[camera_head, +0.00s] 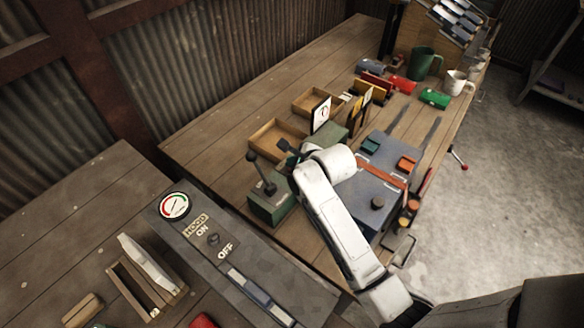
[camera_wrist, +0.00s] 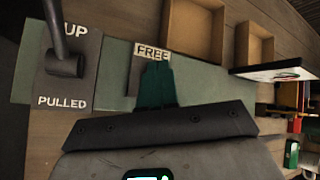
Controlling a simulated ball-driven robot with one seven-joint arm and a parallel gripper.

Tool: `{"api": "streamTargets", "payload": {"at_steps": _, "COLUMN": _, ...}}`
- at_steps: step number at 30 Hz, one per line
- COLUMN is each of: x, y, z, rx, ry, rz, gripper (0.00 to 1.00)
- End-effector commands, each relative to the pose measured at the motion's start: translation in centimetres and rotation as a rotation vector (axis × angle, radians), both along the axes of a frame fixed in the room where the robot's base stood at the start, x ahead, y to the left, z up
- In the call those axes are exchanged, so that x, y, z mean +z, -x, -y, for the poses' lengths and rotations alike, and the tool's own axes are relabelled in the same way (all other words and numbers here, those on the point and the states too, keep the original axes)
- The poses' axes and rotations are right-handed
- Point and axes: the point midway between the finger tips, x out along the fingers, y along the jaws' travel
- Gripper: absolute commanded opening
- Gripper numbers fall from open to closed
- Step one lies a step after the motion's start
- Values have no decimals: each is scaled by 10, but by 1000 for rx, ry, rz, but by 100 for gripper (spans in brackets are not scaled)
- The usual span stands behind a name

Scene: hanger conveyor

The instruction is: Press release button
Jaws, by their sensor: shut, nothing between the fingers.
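My gripper (camera_head: 289,147) is shut and empty, over the green control box (camera_head: 262,210). In the wrist view its narrow dark green tip (camera_wrist: 157,76) sits just below the FREE label (camera_wrist: 153,51) and covers part of the surface there. I cannot tell whether it touches. No release button can be made out clearly; it may be hidden behind my gripper. A lever (camera_head: 258,172) with a dark knob stands left of my gripper. In the wrist view the lever (camera_wrist: 66,62) rises from a plate marked UP and PULLED.
Wooden trays (camera_head: 268,143) lie behind the box, near an upright white card (camera_head: 320,114). A grey-blue case (camera_head: 372,190) with a brown strap stands to the right. A panel with a gauge (camera_head: 174,206) and ON/OFF labels is in front on the left. Mugs (camera_head: 421,65) stand farther back.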

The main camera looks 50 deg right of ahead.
Motion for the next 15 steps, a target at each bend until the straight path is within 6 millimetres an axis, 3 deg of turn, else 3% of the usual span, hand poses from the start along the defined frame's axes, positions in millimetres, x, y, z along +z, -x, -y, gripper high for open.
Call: {"api": "streamTargets", "payload": {"at_steps": 15, "x": -5, "y": 0, "z": 0, "rx": 0, "ry": 0, "rz": -1, "gripper": 0}}
